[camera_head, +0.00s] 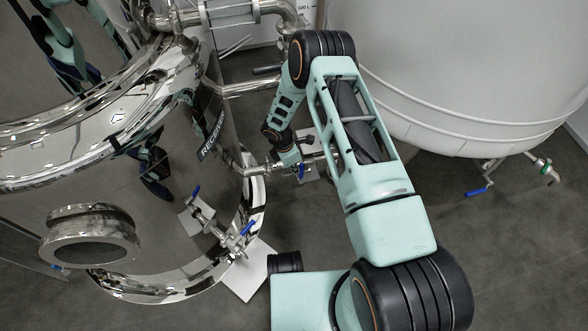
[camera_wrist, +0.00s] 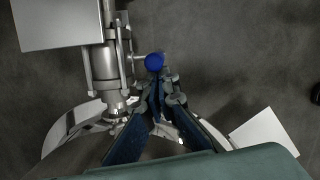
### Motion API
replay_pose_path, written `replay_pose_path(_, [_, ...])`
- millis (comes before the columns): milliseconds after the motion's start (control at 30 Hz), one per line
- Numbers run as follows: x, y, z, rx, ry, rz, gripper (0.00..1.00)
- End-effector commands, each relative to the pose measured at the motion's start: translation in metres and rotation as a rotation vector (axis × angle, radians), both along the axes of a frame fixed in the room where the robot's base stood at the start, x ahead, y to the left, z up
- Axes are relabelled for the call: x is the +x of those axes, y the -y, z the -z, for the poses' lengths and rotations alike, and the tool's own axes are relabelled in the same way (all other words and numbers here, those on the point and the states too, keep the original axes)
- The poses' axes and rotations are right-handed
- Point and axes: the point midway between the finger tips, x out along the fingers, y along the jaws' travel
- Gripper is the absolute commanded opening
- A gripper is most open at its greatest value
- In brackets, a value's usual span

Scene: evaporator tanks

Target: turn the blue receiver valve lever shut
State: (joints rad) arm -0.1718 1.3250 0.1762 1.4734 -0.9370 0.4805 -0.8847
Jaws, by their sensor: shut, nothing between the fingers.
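The shiny steel receiver tank (camera_head: 170,150) stands at left in the head view, with a "RECEIVER" label. A blue valve lever (camera_head: 302,171) sits on the pipe at its right side, just below my gripper (camera_head: 292,160). In the wrist view the round blue end of the lever (camera_wrist: 154,62) shows just beyond the fingertips of my gripper (camera_wrist: 160,88). The steel valve body (camera_wrist: 105,65) is to its left. My fingers are closed together with nothing between them. Whether they touch the lever I cannot tell.
Another blue-handled valve (camera_head: 248,228) stands low in front of the tank, mirrored in its wall. A large white tank (camera_head: 460,70) fills the upper right, with a further blue lever (camera_head: 478,191) below it. White plates lie beneath the valves. Grey floor is open at right.

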Motion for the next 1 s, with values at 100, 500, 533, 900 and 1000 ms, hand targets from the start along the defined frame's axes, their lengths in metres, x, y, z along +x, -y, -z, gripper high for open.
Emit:
replay_pose_path(100, [-0.003,-0.01,0.0,-0.003,0.002,0.002,0.0])
replay_pose_path(500, [-0.015,-0.04,-0.075,0.007,0.0,0.002,0.0])
replay_pose_path(533, [-0.016,-0.041,-0.079,0.007,-0.001,0.003,0.0])
replay_pose_path(900, [-0.019,-0.046,-0.098,0.008,-0.002,0.003,0.0])
replay_pose_path(1000, [-0.019,-0.046,-0.098,0.008,-0.003,0.002,0.0])
